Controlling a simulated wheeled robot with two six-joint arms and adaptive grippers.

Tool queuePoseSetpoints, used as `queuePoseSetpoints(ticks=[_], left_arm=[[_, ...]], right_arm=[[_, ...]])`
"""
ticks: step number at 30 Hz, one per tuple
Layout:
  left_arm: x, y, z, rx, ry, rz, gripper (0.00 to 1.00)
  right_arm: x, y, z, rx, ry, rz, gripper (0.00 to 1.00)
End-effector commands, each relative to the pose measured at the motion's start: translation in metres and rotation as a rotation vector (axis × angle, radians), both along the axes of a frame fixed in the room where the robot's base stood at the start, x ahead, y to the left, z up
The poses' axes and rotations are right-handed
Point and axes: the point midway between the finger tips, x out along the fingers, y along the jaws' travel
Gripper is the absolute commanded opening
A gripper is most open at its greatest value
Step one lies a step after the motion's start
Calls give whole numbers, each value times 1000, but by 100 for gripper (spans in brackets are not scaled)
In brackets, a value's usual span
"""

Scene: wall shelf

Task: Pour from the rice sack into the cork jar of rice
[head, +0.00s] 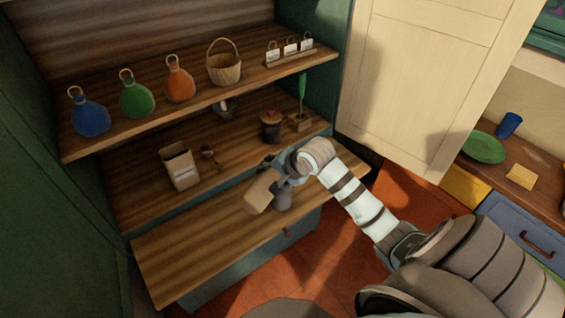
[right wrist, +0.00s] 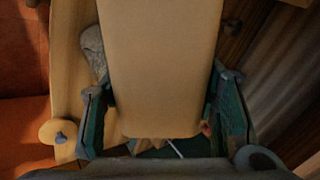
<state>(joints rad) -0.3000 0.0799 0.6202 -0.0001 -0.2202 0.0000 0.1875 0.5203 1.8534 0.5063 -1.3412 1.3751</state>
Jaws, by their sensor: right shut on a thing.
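A tan, blocky sack (head: 261,193) is in my right gripper (head: 285,170), tilted over the lower wooden counter. In the right wrist view the sack (right wrist: 160,65) fills the middle between the two dark green fingers, which are shut on it. A greyish jar-like thing (head: 284,199) stands on the counter right beside the sack. It partly shows behind the sack in the wrist view (right wrist: 94,52); its contents are hidden. A round tan lid with a blue knob (right wrist: 58,131) shows at lower left there. I see no grains falling. My left gripper is out of view.
The middle shelf holds an open tan carton (head: 180,167), a scoop (head: 209,155), a dark jar with a red-knobbed lid (head: 271,128) and a green-handled tool (head: 301,100). Bottles and a basket (head: 224,66) stand above. The counter's left part (head: 185,256) is clear.

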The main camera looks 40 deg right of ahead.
Motion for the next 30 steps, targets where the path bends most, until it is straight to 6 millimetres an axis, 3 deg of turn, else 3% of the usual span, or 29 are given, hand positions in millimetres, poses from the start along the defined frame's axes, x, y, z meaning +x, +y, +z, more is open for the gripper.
queuePoseSetpoints(ticks=[30], left_arm=[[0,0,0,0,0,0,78]], right_arm=[[5,3,3,59,16,12,0]])
